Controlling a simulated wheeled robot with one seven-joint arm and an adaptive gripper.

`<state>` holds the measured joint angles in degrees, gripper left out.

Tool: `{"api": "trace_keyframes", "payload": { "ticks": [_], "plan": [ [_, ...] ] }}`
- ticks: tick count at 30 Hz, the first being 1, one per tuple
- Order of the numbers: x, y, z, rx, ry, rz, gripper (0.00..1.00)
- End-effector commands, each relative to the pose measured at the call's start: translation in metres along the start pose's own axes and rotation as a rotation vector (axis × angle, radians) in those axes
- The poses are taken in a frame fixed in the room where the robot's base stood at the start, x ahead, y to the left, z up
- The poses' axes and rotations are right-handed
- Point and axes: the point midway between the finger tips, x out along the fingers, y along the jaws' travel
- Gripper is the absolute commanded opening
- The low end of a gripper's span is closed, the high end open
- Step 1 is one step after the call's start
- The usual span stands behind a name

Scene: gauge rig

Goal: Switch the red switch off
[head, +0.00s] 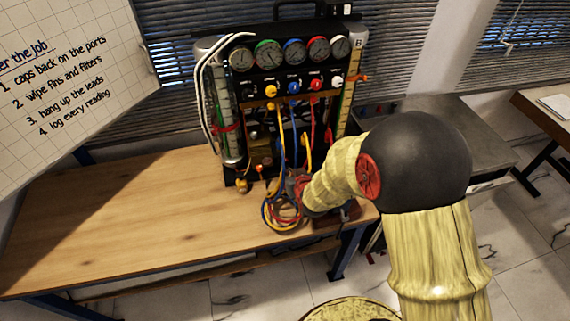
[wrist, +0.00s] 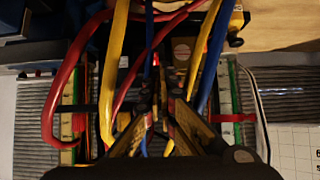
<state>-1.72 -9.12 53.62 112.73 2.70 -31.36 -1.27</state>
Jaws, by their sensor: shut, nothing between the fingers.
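The gauge rig (head: 236,112) stands upright at the back of the wooden table. A small orange-red spot (head: 260,169) shows low on the rig, too small to identify. My gripper (wrist: 158,98) is shut and empty in the wrist view, pointing in among the hoses close to the rig. In the head view its fingers are mostly hidden by my wrist and the hoses. I cannot tell whether the fingertips touch anything.
Yellow hoses (wrist: 114,65), a red hose (wrist: 68,80) and a blue hose (wrist: 213,58) hang around my fingers. Several gauges (head: 268,54) line the rig's top. The wooden table (head: 120,205) is bare on the left. A grey cabinet (head: 440,115) stands on the right.

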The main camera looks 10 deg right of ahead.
Motion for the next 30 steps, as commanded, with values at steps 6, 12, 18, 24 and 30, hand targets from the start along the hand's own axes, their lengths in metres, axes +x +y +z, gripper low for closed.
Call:
{"api": "trace_keyframes", "payload": {
  "ticks": [6, 12, 18, 24, 30],
  "plan": [
    [0.000, 0.000, 0.000, 0.000, -0.001, 0.000, 0.00],
    [0.013, 0.000, 0.001, 0.000, -0.003, 0.000, 0.00],
    [0.044, 0.000, 0.002, -0.001, -0.004, 0.000, 0.00],
    [0.079, 0.000, 0.002, -0.001, -0.004, 0.000, 0.00],
    [0.111, 0.000, 0.002, -0.001, -0.003, 0.000, 0.00]
  ]
}}
